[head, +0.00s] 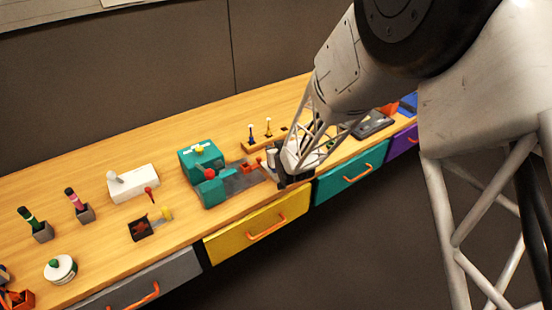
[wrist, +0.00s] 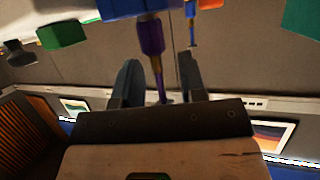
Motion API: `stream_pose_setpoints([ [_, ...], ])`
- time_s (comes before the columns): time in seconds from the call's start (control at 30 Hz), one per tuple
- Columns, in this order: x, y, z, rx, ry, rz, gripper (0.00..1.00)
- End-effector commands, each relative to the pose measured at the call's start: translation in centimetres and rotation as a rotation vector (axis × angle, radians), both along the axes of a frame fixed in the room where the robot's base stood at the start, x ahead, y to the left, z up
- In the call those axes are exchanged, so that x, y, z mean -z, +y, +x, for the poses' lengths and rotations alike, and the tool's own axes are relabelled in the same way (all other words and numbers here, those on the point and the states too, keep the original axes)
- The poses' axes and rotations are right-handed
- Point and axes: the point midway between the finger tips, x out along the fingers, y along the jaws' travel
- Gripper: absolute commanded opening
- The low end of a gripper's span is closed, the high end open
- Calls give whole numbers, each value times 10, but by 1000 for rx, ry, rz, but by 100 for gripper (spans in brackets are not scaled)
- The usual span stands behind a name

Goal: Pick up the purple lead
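The purple lead (wrist: 151,42) hangs down in the wrist view from a blue bar near the top edge. Its thin lower end comes between the two fingers of my gripper (wrist: 160,72). The fingers stand apart, with gaps beside the lead, so my gripper looks open; I see no clear contact. In the head view my gripper (head: 280,168) is low over the bench, behind the yellow drawer. I cannot make out the purple lead there; my gripper and arm cover that spot.
Close by are a teal device with a red ball (head: 208,174) and a wooden rack with small pegs (head: 262,139). A dark flat device (head: 368,126) lies to the right. In the wrist view, a green block (wrist: 62,35) and a second thin hanging piece (wrist: 191,28) flank the lead.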

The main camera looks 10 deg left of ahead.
Motion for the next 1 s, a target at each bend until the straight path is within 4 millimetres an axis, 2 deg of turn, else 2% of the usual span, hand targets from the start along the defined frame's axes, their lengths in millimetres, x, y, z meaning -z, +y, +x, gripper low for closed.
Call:
stream_pose_setpoints([
  [0.43,0,0,0,0,0,0,38],
  [0.47,0,0,0,0,0,0,36],
  [0.7,0,0,0,0,0,0,0],
  [1.0,0,0,0,0,0,0,0],
])
